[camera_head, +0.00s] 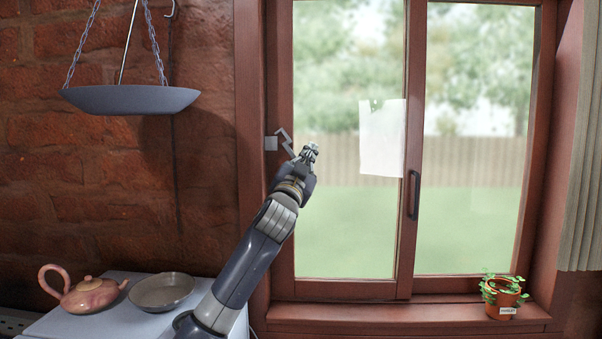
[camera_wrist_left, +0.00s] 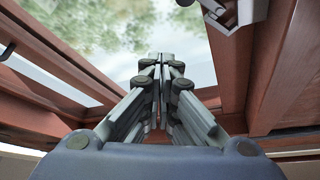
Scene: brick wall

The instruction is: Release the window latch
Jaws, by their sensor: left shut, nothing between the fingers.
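The window (camera_head: 345,225) has a reddish-brown wooden frame and two panes. A small grey metal latch (camera_head: 284,142) is on the left side of its frame. My left gripper (camera_head: 310,150) is in front of the left pane, just right of and slightly below the latch, with its fingers shut and empty. The head view does not clearly show whether they touch. In the left wrist view my left gripper's fingers (camera_wrist_left: 161,60) are together, and a grey metal part, likely the latch (camera_wrist_left: 240,12), shows at the upper right, apart from the fingertips. My right gripper is not in view.
A dark handle (camera_head: 414,195) is on the middle window post. A white paper (camera_head: 382,138) is on the left pane. A potted plant (camera_head: 503,298) stands on the right of the sill. A hanging pan (camera_head: 130,99), teapot (camera_head: 89,294) and bowl (camera_head: 161,291) are at left.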

